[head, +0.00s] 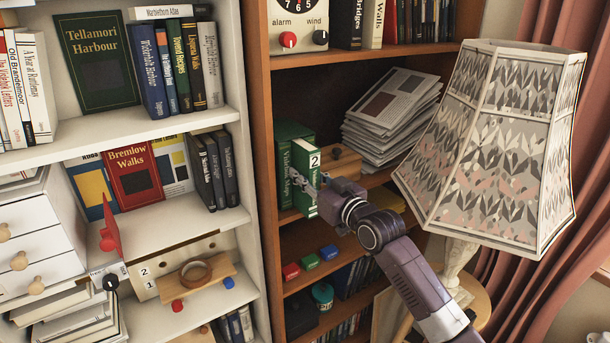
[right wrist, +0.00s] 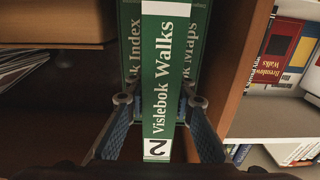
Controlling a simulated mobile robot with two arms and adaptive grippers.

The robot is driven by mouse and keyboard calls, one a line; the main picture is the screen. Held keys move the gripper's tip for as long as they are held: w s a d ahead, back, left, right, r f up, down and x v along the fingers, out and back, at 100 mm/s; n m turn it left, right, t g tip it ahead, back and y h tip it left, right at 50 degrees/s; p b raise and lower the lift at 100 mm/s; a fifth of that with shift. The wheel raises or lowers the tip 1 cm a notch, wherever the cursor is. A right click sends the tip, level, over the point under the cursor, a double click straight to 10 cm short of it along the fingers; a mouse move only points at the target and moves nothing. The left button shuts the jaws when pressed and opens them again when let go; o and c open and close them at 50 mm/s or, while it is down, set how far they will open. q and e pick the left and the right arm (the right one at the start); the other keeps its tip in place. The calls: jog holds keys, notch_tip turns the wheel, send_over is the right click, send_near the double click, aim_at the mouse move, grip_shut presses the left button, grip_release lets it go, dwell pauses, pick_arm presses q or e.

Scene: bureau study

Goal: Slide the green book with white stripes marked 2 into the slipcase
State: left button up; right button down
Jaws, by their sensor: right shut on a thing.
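The green book with white stripes marked 2 (head: 304,164) stands upright on the middle shelf of the brown bookcase. Its spine, reading Vislebok Walks (right wrist: 167,65), faces the right wrist camera. My right gripper (head: 312,183) is shut on this book, with a finger on each side of the spine (right wrist: 160,108). The green slipcase (head: 290,130) stands behind and beside the book. Green spines ending in Index (right wrist: 133,60) and Maps (right wrist: 191,60) show on either side, set farther back. The book sticks out in front of them; how deep it sits is hidden. My left gripper is not in view.
A pile of papers (head: 391,115) lies right of the slipcase. The bookcase's upright side panel (head: 262,150) is close on its left. A patterned lampshade (head: 500,145) stands near my right arm. Red, green and blue pieces (head: 309,262) lie on the shelf below.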

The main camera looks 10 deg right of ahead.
aim_at(315, 181)
jog(key=shift+r, duration=0.25)
jog(key=c, duration=1.6)
grip_release()
jog(key=shift+o, duration=0.7)
jog(key=shift+a+f, duration=0.1)
jog(key=shift+f, duration=0.2)
jog(key=o, duration=0.4)
jog(key=shift+w, duration=0.1)
jog(key=shift+c, duration=0.2)
jog(key=shift+p+v, duration=0.75)
jog(key=shift+v, duration=0.6)
jog(key=shift+p+v, duration=1)
jog(key=shift+v, duration=1.4)
jog(key=shift+p+v, duration=0.4)
jog(key=shift+v, duration=0.95)
jog(key=shift+r, duration=0.1)
